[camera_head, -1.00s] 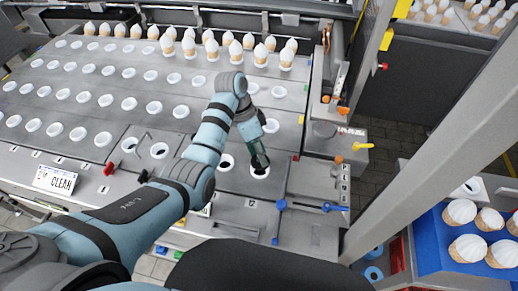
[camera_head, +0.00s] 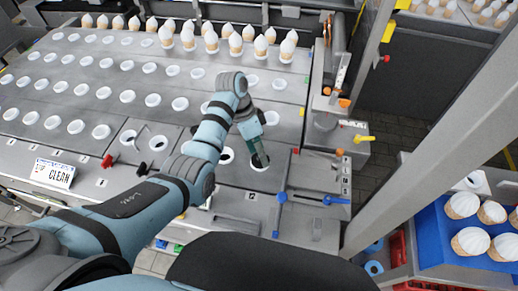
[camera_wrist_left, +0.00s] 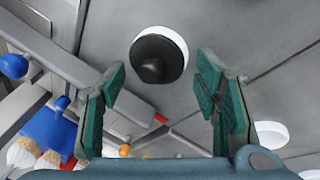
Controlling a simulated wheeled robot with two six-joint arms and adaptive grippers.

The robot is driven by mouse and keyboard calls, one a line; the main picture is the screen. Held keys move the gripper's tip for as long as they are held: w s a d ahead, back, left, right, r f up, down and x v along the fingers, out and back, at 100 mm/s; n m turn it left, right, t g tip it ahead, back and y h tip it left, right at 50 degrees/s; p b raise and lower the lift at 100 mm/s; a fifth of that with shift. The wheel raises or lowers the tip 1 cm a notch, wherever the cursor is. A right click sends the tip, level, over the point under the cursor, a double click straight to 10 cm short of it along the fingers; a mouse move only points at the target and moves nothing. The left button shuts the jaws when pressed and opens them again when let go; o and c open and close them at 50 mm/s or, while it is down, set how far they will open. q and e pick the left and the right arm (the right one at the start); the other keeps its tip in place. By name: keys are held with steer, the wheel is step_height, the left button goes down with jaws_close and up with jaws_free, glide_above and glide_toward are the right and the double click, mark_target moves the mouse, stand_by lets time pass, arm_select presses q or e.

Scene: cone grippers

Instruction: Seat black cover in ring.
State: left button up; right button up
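The black cover (camera_wrist_left: 151,64), a round disc with a knob, shows in the left wrist view over a white ring (camera_wrist_left: 179,42). A white crescent of the ring shows along the cover's upper right edge. I cannot tell whether the cover lies flat in the ring. My left gripper (camera_wrist_left: 160,80) is open, its two green fingers apart on either side of the cover and not touching it. In the head view the left gripper (camera_head: 260,157) hangs over the ring (camera_head: 258,168) and largely hides the cover there. My right gripper is not in view.
Rows of white rings (camera_head: 128,97) fill the grey deck to the left. Wrapped cones (camera_head: 188,38) stand along the back. Blue levers (camera_head: 335,200) and a yellow handle (camera_head: 364,138) stick out to the right. A blue tray (camera_head: 430,243) of cones stands at lower right.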

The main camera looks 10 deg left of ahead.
arm_select(q)
steer(key=shift+w, duration=0.1)
steer(key=shift+r, duration=0.1)
steer(key=shift+w+a+r, duration=0.1)
steer(key=shift+r, duration=0.15)
steer(key=v, duration=0.4)
steer(key=w+a, duration=0.1)
steer(key=a, duration=0.3)
steer(key=w+a, duration=0.1)
steer(key=a, duration=0.2)
steer(key=w+a, duration=0.1)
steer(key=a, duration=0.3)
steer(key=shift+w+a+r, duration=0.1)
steer(key=shift+w+a, duration=0.2)
steer(key=shift+w, duration=0.05)
steer(key=shift+d, duration=0.15)
